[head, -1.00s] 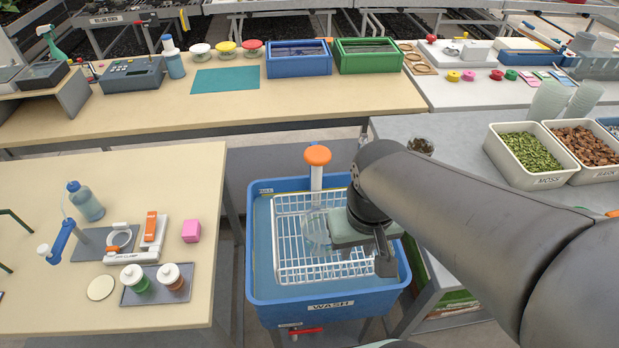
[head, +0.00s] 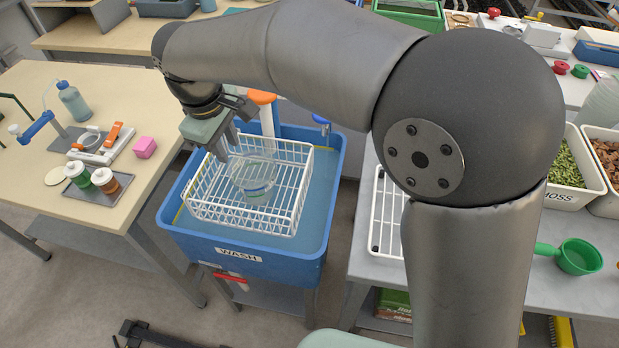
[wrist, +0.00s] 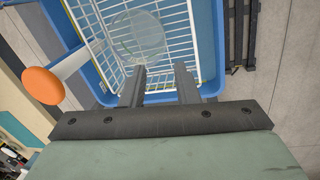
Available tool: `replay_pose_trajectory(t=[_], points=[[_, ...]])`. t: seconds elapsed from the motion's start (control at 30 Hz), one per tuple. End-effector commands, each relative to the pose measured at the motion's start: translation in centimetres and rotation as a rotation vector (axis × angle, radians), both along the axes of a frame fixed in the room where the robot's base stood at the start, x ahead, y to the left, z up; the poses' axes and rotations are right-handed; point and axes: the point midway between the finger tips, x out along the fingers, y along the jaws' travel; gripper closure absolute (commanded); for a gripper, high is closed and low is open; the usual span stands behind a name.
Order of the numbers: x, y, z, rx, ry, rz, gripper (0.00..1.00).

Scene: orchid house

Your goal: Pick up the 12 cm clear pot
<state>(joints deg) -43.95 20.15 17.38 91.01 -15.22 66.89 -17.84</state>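The clear pot (head: 254,177) stands in the white wire rack (head: 292,212) inside the blue wash basin (head: 170,215). In the wrist view the clear pot (wrist: 138,38) lies beyond the fingertips, a little left of the line between them. My gripper (head: 228,147) is above the rack, just left of and behind the pot's rim in the head view. In the wrist view my gripper (wrist: 160,70) has its two fingers apart with nothing between them. Whether a finger touches the pot I cannot tell.
An orange-topped white post (head: 266,112) rises at the basin's back edge, close to my gripper; its orange cap (wrist: 43,85) shows in the wrist view. A second white rack (head: 384,215) lies on the right bench.

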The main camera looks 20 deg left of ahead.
Motion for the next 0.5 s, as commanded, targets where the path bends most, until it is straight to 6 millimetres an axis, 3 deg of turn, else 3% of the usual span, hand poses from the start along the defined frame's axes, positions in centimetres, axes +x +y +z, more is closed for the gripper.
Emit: replay_pose_trajectory(t=[0.03, 0.17, 0.5], points=[[-0.4, 1.0, -0.4, 0.000, 0.001, 0.025, 0.72], [-0.5, 1.5, -1.5, -0.002, 0.002, 0.041, 0.72], [0.7, 1.2, -8.6, -0.003, 0.002, 0.037, 0.72]])
